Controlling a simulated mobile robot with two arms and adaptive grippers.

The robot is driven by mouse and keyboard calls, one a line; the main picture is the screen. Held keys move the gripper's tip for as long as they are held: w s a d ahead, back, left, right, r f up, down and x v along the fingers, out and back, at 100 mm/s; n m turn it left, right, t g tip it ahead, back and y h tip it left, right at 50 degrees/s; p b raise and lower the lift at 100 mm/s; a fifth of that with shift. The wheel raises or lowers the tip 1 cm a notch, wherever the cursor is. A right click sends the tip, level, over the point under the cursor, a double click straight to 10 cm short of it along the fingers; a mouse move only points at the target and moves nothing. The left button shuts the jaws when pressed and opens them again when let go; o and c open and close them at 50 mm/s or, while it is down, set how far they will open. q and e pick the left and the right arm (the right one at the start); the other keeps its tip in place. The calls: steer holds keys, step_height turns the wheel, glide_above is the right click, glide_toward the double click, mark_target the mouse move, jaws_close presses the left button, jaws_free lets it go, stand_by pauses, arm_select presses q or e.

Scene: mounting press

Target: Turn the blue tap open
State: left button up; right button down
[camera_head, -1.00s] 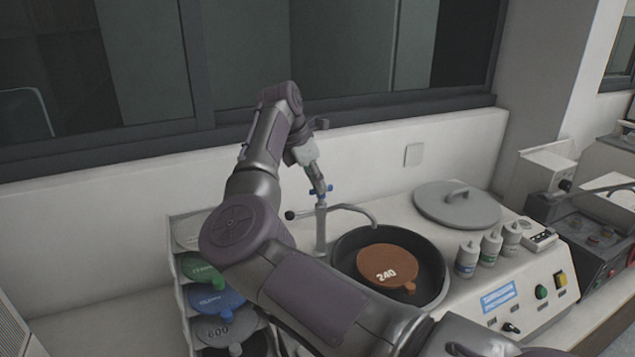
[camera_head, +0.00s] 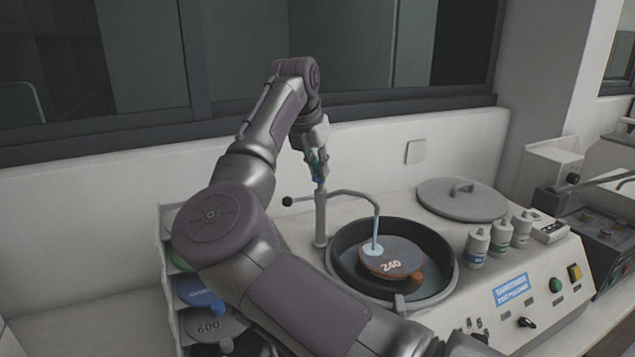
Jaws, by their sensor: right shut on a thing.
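The blue tap (camera_head: 318,178) sits on top of a grey upright post (camera_head: 320,220) at the back left of the machine. My right gripper (camera_head: 317,170) is at the top of the post, shut on the blue tap and hiding most of it. A curved spout (camera_head: 352,194) runs from the post over the black bowl (camera_head: 441,250). A pale blue stream of water (camera_head: 377,225) falls from the spout onto the disc marked 240 (camera_head: 391,267), which looks dark and wet with an orange-brown part at its edge. My left gripper is not in view.
A round grey lid (camera_head: 440,207) lies behind the bowl. Several small bottles (camera_head: 499,235) stand to its right. The machine's front panel has green (camera_head: 556,285) and yellow (camera_head: 575,272) buttons. A rack of discs (camera_head: 203,295) is at the left, partly behind my arm.

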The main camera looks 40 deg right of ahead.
steer(key=n+t+b, duration=0.1)
steer(key=n+b, duration=0.1)
steer(key=n+y+b, duration=0.1)
steer(key=n+b, duration=0.2)
steer(key=shift+s+d+f+n+t, duration=0.1)
steer(key=shift+s+f+n+t, duration=0.1)
steer(key=shift+n+t, duration=0.15)
steer(key=n+b, duration=0.1)
steer(key=n+t+y+b, duration=0.1)
steer(key=n, duration=0.1)
steer(key=shift+s+d+r, duration=0.1)
steer(key=shift+d+r, duration=0.05)
steer(key=shift+r+n+y+b, duration=0.1)
steer(key=shift+n+y+b, duration=0.5)
steer(key=shift+n, duration=0.55)
steer(key=c, duration=1.2)
jaws_free()
steer(key=v, duration=1.2)
steer(key=shift+s, duration=0.15)
